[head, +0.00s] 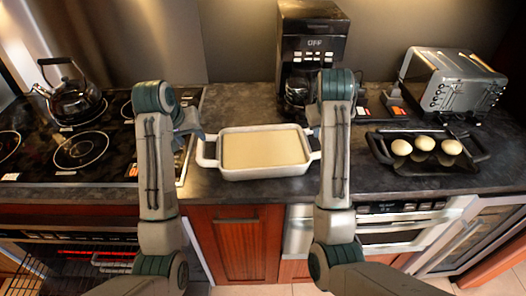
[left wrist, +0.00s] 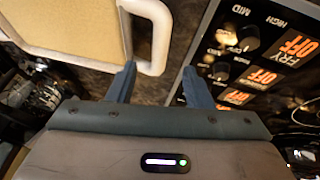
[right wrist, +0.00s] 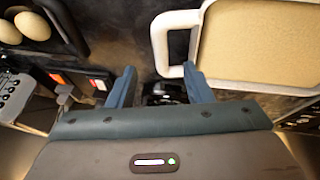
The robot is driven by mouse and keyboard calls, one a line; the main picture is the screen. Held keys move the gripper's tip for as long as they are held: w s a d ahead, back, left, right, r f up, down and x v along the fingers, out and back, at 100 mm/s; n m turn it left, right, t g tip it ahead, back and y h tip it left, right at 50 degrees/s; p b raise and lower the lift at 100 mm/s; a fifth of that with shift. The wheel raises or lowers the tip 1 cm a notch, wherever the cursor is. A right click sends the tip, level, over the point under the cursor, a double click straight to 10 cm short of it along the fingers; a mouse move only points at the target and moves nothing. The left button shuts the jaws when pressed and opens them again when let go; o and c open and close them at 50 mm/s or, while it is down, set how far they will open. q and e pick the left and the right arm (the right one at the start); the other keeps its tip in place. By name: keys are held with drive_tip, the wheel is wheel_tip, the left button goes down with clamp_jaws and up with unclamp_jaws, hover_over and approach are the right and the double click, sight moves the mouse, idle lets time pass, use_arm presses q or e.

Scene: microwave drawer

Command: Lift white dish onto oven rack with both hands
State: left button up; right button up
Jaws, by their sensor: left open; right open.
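The white dish (head: 265,174) with a flat beige filling sits upright on the dark counter, with a loop handle at each end. My left gripper (head: 197,138) is open at its left handle. In the left wrist view that handle (left wrist: 161,35) lies between the lines of the two fingers (left wrist: 160,75), at their tips. My right gripper (head: 313,132) is open at the right handle. In the right wrist view that handle (right wrist: 160,45) reaches between its fingertips (right wrist: 160,70). I cannot tell whether the fingers touch the dish. The oven (head: 90,255) at lower left shows glowing red bars.
A stovetop (head: 110,150) with a kettle (head: 74,100) is on the left. A coffee maker (head: 312,45) stands behind the dish. A toaster (head: 455,82) and a black tray (head: 410,168) with eggs (head: 425,143) are on the right. A wooden cabinet (head: 240,245) is below.

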sight(203, 150)
use_arm(q)
drive_tip(key=x, duration=1)
drive_tip(key=shift+w+f, duration=0.2)
drive_tip(key=shift+w, duration=0.05)
use_arm(e)
drive_tip(key=x, duration=1)
drive_tip(key=shift+w+d+f, duration=0.1)
drive_tip(key=shift+w+f, duration=0.1)
drive_tip(key=shift+w, duration=0.05)
drive_tip(key=shift+s, duration=0.1)
use_arm(q)
clamp_jaws()
use_arm(e)
clamp_jaws()
